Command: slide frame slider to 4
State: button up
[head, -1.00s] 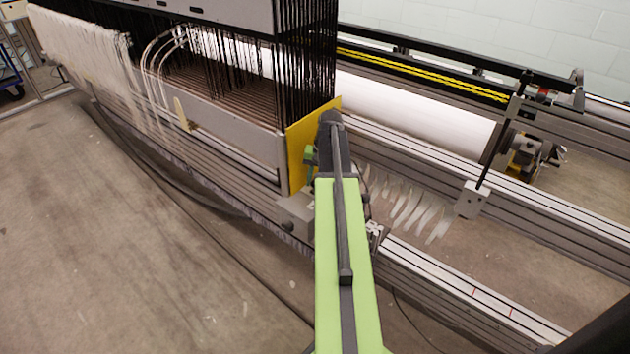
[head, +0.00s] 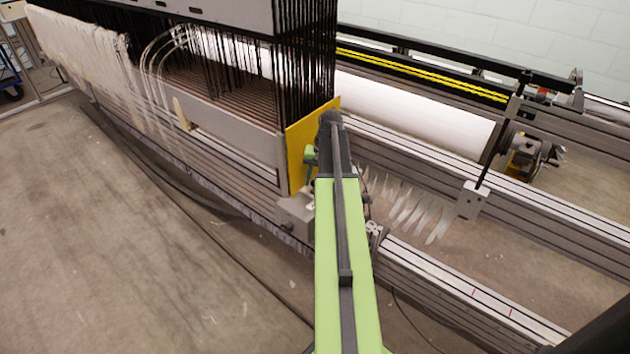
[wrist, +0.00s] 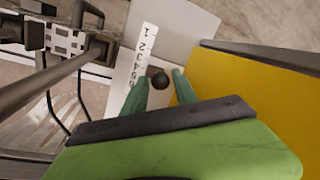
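In the wrist view, my gripper (wrist: 160,78) has its two green fingers on either side of a dark round knob (wrist: 157,77). Small gaps seem to show beside the knob, so the fingers look open around it. A white number scale (wrist: 142,58) runs along the knob's left side on a light plate, with 1 at the top. The knob sits beside the higher numbers at the lower end, around 5 or 6; the exact reading is unclear.
A yellow panel (wrist: 245,90) stands close to the right finger; it also shows in the head view (head: 298,160). Metal rails (head: 470,290) and hanging pale strips (head: 425,210) lie right of my arm. Dark warp wires (head: 305,60) hang behind. Open floor (head: 130,250) lies left.

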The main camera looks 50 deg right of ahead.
jog(key=shift+o, duration=0.9)
jog(key=shift+r, duration=0.1)
notch_tip(320, 180, up, 17)
jog(key=s+d+p, duration=0.2)
jog(key=p, duration=1.5)
jog(key=shift+s, duration=0.3)
